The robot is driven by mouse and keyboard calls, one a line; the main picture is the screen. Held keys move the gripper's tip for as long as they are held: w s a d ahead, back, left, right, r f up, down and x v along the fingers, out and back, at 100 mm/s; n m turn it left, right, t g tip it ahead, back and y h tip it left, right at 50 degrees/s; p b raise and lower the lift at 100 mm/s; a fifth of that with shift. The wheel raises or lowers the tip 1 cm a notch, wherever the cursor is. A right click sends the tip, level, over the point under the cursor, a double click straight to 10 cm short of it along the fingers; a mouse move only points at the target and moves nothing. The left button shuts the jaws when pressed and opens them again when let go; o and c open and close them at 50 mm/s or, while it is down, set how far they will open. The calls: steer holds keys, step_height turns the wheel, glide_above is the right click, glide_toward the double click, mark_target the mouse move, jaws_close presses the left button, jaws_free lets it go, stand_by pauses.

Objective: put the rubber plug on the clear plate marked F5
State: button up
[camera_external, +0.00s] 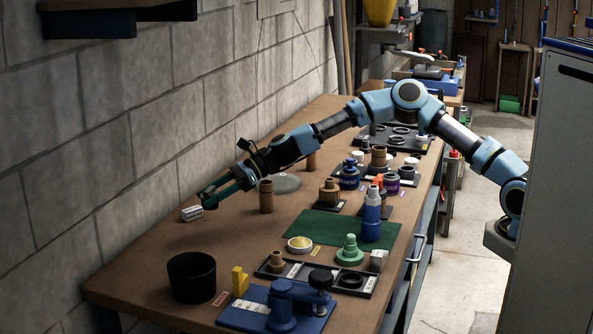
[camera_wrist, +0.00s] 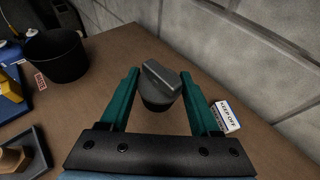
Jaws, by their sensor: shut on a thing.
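The rubber plug (camera_wrist: 160,88), dark grey with a raised bar on top, sits between the two teal fingers of my gripper (camera_wrist: 159,76) in the wrist view. My gripper is shut on it. In the external view my gripper (camera_external: 207,199) is low over the far left of the bench, and I cannot make out the plug there. A flat, round, greyish disc (camera_external: 285,184) lies on the bench behind the brown cylinder, to the right of my gripper. I cannot read F5 on anything, so I cannot tell whether this disc is the clear plate.
A white labelled block (camera_wrist: 225,116) is close beside my gripper, near the wall; it also shows in the external view (camera_external: 192,213). A black bin (camera_external: 192,278) stands at the front left. A brown cylinder (camera_external: 266,197) stands right of my gripper. The green mat (camera_external: 318,230) lies further right.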

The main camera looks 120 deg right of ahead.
steer(key=s+d+m+g+h, duration=0.1)
steer(key=s+d+m+h, duration=0.2)
steer(key=d, duration=0.2)
steer(key=s+d+m+g+h, duration=0.1)
steer(key=s+d+m+h, duration=0.1)
steer(key=d+m+h, duration=0.3)
steer(key=m+g+h+p, duration=0.2)
steer(key=m+g+h, duration=0.4)
steer(key=m+g, duration=0.5)
glide_above(277, 181)
step_height(277, 181, down, 3)
steer(key=shift+s+r+n+g, duration=0.1)
steer(key=shift+r+n+g, duration=0.1)
steer(key=shift+n+g, duration=0.15)
step_height(277, 181, down, 4)
steer(key=shift+f+p, duration=0.15)
steer(key=shift+p, duration=0.4)
steer(key=shift+f, duration=0.25)
steer(key=shift+f+b, duration=0.2)
steer(key=shift+b, duration=0.1)
steer(key=o, duration=1.4)
steer(key=shift+c, duration=0.2)
steer(key=shift+r, duration=0.1)
